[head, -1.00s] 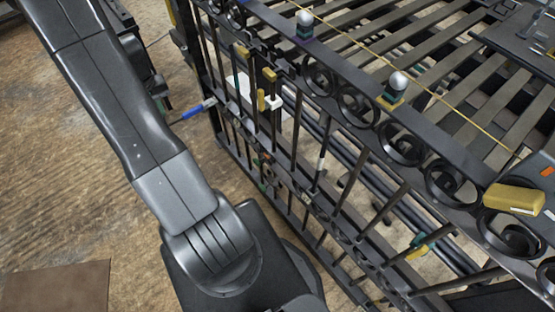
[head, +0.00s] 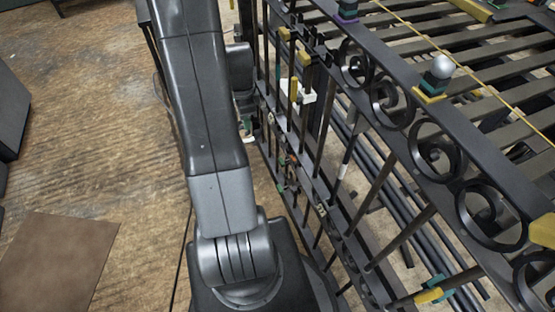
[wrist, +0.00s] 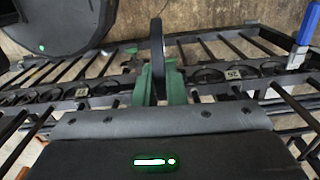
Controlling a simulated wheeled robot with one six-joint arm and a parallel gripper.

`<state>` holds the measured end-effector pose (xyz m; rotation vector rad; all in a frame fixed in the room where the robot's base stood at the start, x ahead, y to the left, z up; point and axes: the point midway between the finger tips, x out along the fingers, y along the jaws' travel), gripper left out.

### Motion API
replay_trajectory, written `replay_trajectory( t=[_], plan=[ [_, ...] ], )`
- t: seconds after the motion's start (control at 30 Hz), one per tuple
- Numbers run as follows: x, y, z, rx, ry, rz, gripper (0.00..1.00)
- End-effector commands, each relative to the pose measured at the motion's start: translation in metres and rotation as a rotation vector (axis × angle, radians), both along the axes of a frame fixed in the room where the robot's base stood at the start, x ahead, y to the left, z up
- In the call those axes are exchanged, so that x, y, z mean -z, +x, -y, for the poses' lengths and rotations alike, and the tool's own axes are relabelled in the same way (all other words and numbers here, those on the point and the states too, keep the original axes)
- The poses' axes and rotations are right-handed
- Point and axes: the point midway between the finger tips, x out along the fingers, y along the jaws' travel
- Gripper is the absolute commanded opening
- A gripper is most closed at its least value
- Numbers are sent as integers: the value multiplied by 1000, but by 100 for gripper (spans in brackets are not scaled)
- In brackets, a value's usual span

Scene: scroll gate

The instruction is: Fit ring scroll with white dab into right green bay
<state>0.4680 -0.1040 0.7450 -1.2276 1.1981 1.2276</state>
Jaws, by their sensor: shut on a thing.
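My gripper (wrist: 160,86) has green fingers and is shut on a dark ring scroll (wrist: 157,52). The ring is seen almost edge-on, upright between the fingers, and no white dab can be made out on it. In the wrist view it stands above the gate's row of scrolls (wrist: 212,76); I cannot tell whether it touches the gate. In the head view my arm hides the ring and most of my gripper. The black gate (head: 391,147) shows there with its scroll rings. Teal and yellow markers (head: 436,290) sit on a bar, but I cannot tell which opening is the right green bay.
A silver-balled finial (head: 441,70) stands on the gate's top rail. Yellow blocks (head: 304,62) sit on the bars. A blue-handled tool (wrist: 305,25) is at the wrist view's upper right. Open wooden floor (head: 95,130) lies left of my arm, with a brown mat (head: 55,262).

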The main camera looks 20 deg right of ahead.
Motion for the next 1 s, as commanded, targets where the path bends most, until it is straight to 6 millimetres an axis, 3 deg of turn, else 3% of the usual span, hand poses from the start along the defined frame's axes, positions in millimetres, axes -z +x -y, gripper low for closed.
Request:
replay_trajectory(
  t=[0.03,0.7,1.0],
  plan=[
    [10,-5,6,82,0,1,0],
    [74,-71,59,1200,0,2,0],
    [87,-89,69,1488,0,2,0]
  ],
)
